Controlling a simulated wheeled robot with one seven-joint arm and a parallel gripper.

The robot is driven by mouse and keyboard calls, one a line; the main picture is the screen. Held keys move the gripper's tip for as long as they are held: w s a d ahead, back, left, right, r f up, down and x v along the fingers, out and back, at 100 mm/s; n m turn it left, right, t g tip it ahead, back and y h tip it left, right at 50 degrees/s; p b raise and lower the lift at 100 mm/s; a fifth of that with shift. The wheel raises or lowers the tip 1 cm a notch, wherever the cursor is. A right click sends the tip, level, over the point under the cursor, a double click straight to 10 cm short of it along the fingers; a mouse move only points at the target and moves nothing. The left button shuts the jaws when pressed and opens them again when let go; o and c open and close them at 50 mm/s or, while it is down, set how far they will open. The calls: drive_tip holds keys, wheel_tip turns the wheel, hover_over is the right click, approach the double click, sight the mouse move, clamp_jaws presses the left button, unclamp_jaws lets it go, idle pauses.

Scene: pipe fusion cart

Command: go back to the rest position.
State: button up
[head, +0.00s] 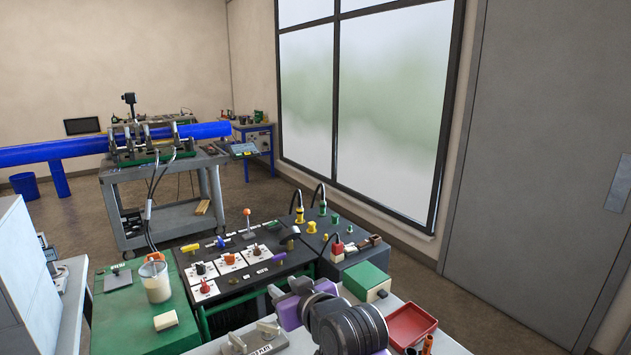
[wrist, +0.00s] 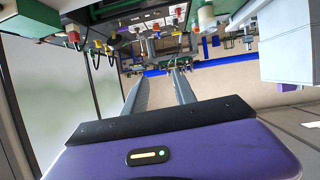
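My gripper (wrist: 160,74) shows in the wrist view as a purple body with a dark front plate and two grey fingers. The fingers stand apart with only the wall and background between them, so it is open and empty. In the head view my dark and purple arm end is at the bottom centre, above the near worktop (head: 455,347). It is beside the red tray (head: 410,326) and short of the black control panel. The fingertips are hard to make out in the head view. The wrist view is upside down.
A black panel (head: 265,268) with levers and knobs stands ahead, beside a green-topped table (head: 115,325) with a beaker (head: 155,281). A green-and-white box (head: 366,281) is close to my arm. Farther back, a grey cart (head: 150,190) carries the clamp machine and blue pipe (head: 50,150). Floor shows between.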

drive_tip(key=s+d+f+m+t+h+b, duration=0.25)
drive_tip(key=s+d+f, duration=0.25)
drive_tip(key=s+d, duration=0.45)
drive_tip(key=s+d+f+m+t+h+b, duration=0.1)
drive_tip(key=s+d+f+m+t, duration=0.4)
drive_tip(key=s, duration=0.8)
drive_tip(key=s+d+f+g+h+b, duration=0.1)
drive_tip(key=s+d, duration=0.3)
drive_tip(key=s, duration=0.6)
drive_tip(key=s+d+f+g+h+b, duration=0.1)
drive_tip(key=s+d+f+g+b, duration=0.1)
drive_tip(key=s, duration=0.8)
drive_tip(key=s+d+f+g+h+b, duration=0.1)
drive_tip(key=s+d+f, duration=0.3)
drive_tip(key=s, duration=0.7)
drive_tip(key=shift+d+n+b, duration=0.45)
drive_tip(key=shift+d+b, duration=0.1)
drive_tip(key=shift+d, duration=0.35)
drive_tip(key=shift+g, duration=0.25)
